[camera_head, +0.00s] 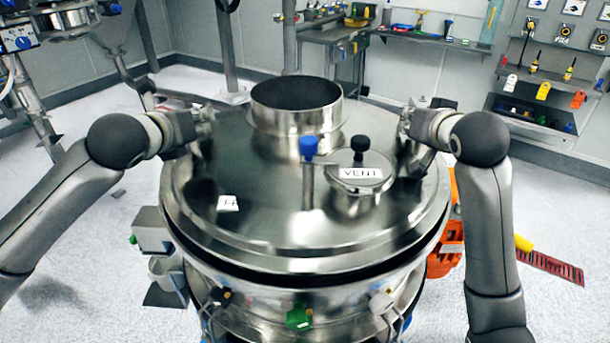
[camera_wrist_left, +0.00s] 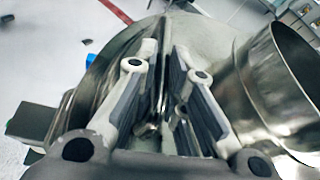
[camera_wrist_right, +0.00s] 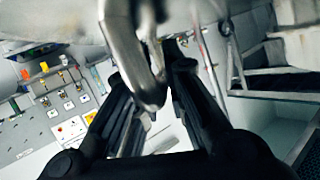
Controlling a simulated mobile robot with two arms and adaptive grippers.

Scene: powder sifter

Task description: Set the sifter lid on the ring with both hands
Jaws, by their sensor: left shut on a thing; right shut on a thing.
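The round steel sifter lid (camera_head: 265,215) lies flat over the steel ring (camera_head: 262,306) in the head view. A dark gap runs between lid and ring along the front; I cannot tell whether they touch at the back. My left gripper (camera_head: 203,122) is shut on the lid's left side handle, and its fingers (camera_wrist_left: 165,100) close around a thin metal part in the left wrist view. My right gripper (camera_head: 408,124) is shut on the right side handle (camera_wrist_right: 135,55), a curved metal bar between its fingers (camera_wrist_right: 163,85). The handles are mostly hidden in the head view.
The lid carries a wide open collar (camera_head: 297,108), a blue-knobbed post (camera_head: 309,150) and a VENT port (camera_head: 358,182). Clamps with a green knob (camera_head: 299,318) sit at the ring's front. An orange item (camera_head: 446,253) is at the right. Tool racks (camera_head: 545,75) and a bench stand behind.

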